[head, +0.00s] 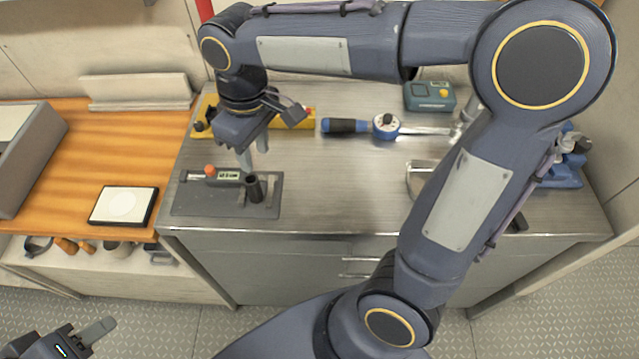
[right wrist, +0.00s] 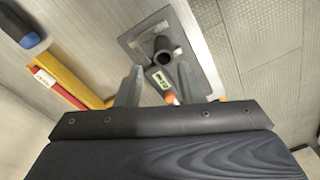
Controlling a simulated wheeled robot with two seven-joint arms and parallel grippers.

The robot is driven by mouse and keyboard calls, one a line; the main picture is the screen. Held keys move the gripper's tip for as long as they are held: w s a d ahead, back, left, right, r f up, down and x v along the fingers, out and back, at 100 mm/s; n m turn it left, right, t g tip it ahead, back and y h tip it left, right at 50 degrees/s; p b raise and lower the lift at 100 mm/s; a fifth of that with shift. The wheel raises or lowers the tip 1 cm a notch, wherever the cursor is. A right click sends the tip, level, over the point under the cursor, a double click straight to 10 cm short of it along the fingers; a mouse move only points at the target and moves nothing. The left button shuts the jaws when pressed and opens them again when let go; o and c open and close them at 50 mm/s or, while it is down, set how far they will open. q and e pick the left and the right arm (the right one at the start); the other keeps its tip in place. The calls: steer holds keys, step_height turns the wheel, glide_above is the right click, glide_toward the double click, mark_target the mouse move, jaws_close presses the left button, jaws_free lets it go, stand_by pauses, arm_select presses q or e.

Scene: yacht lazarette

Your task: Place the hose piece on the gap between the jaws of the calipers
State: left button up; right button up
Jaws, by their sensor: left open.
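The hose piece (head: 253,187), a short dark tube, stands upright on the grey plate (head: 188,203). The calipers (head: 228,176), with a greenish display and an orange knob, lie on the same plate. In the head view the tube stands between two pale jaw-like parts; whether it rests exactly over the gap is unclear. In the right wrist view the tube's open top (right wrist: 162,50) shows beside the display (right wrist: 160,81). My right gripper (head: 252,160) is above the tube, its fingers (right wrist: 160,82) apart and nothing held. My left gripper (head: 95,335) is open and empty at the lower left.
A yellow level (head: 285,115), a blue-handled torque wrench (head: 345,126) and a teal box (head: 430,96) lie behind. A black-framed pad (head: 124,206) is on the wooden top. The metal counter right of the plate is largely clear.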

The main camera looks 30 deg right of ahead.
steer(key=s+d+f+m+t+y, duration=0.1)
steer(key=s+d+m+t, duration=0.1)
steer(key=s, duration=0.5)
steer(key=s+d+f+m+t+y, duration=0.2)
steer(key=s+d+m, duration=0.3)
steer(key=s, duration=0.3)
steer(key=shift+d+m+t, duration=0.3)
steer(key=shift+m+t, duration=0.1)
steer(key=shift+t, duration=0.3)
